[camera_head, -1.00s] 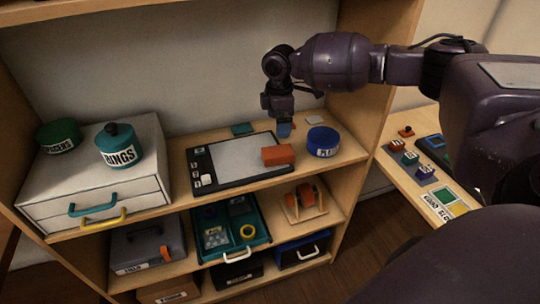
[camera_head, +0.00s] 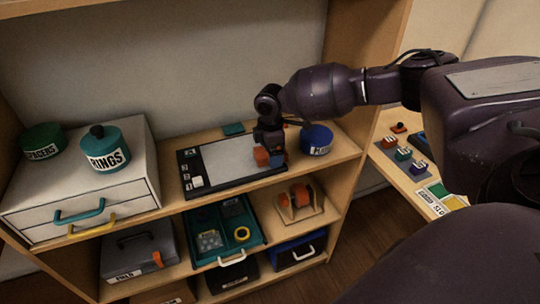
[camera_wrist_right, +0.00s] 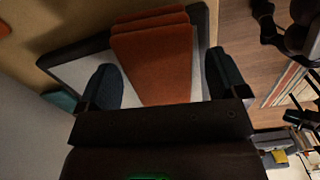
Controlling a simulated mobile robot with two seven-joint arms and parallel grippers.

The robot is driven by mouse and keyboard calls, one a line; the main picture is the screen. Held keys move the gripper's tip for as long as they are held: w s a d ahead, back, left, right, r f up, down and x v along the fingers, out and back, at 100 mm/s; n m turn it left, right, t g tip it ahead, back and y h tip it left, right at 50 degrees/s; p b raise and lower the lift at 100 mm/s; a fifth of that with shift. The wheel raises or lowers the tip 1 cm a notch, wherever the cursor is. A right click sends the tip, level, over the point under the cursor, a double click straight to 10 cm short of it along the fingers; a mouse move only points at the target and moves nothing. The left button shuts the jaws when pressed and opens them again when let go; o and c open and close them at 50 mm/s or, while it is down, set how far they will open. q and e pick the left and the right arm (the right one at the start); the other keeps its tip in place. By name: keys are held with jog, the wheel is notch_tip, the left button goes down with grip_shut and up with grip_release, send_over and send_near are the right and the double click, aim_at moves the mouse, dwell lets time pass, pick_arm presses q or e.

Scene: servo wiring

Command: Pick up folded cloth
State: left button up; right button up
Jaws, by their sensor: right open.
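The folded orange cloth (camera_head: 261,156) lies at the right end of a black-framed board (camera_head: 225,160) on the shelf's upper board. In the right wrist view the cloth (camera_wrist_right: 155,60) shows stacked folds and reaches between my two dark fingers. My right gripper (camera_wrist_right: 160,78) is open, with one finger on each side of the cloth and a gap to the left finger. In the head view my right gripper (camera_head: 270,155) is down at the cloth and partly hides it. Whether the fingers touch it is unclear. My left gripper is out of view.
A blue tub (camera_head: 316,138) stands close to the right of my gripper. A white drawer box (camera_head: 80,190) with a teal RINGS tin (camera_head: 105,150) stands at the left. A teal tray (camera_head: 225,230) is below. A side table (camera_head: 415,165) stands right.

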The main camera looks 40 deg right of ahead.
jog(key=shift+f, duration=0.15)
jog(key=shift+c, duration=0.4)
jog(key=c, duration=0.9)
jog(key=shift+r, duration=0.5)
notch_tip(320, 180, up, 8)
jog(key=shift+r+p, duration=0.1)
jog(key=shift+p, duration=0.65)
jog(key=shift+r, duration=0.4)
